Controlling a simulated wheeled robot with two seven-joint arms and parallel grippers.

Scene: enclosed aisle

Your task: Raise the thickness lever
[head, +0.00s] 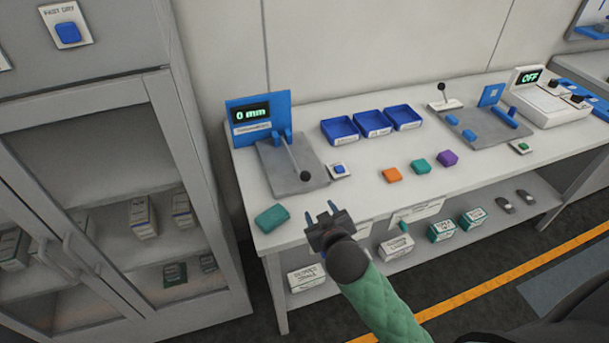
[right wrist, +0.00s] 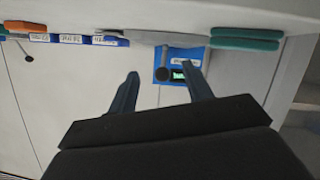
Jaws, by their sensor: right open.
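The thickness gauge (head: 262,128) stands at the left end of the bench, with a blue back plate, a display reading 0 mm and a grey base. Its thickness lever (head: 294,158) is a thin rod, tilted down toward the bench's front, ending in a black ball knob (head: 305,176). My right gripper (head: 321,210) is open and empty, in front of the knob and apart from it. In the right wrist view the picture is inverted; the knob (right wrist: 163,74) shows between the spread fingers (right wrist: 160,75), beyond them. My left gripper is not in view.
A teal block (head: 272,218) lies left of my right gripper at the bench's front edge. A small blue-button box (head: 339,170) sits right of the gauge base. Blue bins (head: 340,130) and coloured blocks (head: 392,175) lie further right. A grey cabinet (head: 205,200) stands at left.

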